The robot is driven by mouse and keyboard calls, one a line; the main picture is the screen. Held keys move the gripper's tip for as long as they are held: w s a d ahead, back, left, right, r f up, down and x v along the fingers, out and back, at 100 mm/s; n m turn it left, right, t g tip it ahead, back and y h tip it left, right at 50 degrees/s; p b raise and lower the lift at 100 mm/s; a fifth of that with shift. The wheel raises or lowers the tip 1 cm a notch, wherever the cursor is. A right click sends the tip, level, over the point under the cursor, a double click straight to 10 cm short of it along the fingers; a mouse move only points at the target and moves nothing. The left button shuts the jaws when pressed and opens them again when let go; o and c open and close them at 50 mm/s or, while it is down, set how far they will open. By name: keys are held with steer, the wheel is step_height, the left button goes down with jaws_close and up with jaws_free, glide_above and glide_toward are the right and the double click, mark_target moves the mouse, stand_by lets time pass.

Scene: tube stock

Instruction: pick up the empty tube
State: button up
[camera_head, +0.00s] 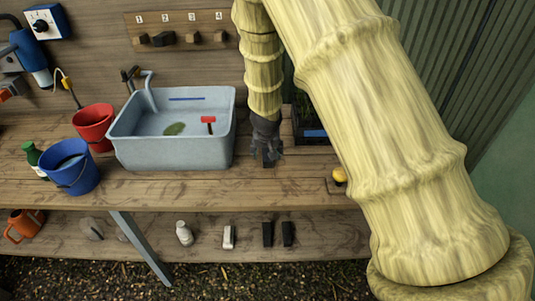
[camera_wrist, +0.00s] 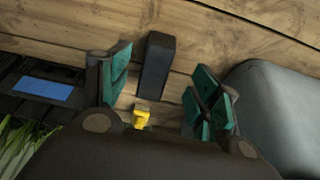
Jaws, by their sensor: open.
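A dark, narrow, tapered tube (camera_wrist: 157,65) is on the wooden bench in the wrist view. It shows beyond and between the fingers; I cannot see into it, and cannot tell if it stands or lies. My gripper (camera_wrist: 163,97) is open, with green pads on either side and nothing held between them. In the head view my gripper (camera_head: 268,152) points down over the bench, just right of the sink. There it is hard to tell the dark tube from the dark fingers.
The grey sink (camera_head: 170,153) stands close left of my gripper. A dark tray (camera_head: 318,138) with plants and a blue label is close right, partly hidden by my arm. A small yellow thing (camera_wrist: 141,118) shows between the fingers. More dark blocks (camera_head: 267,234) stand on the lower shelf.

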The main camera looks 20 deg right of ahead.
mark_target(268, 158)
steer(key=shift+f, duration=0.3)
steer(key=shift+p+x, duration=0.55)
steer(key=shift+x, duration=1.75)
steer(key=shift+s+f, duration=0.1)
steer(key=shift+s, duration=0.05)
steer(key=c, duration=1)
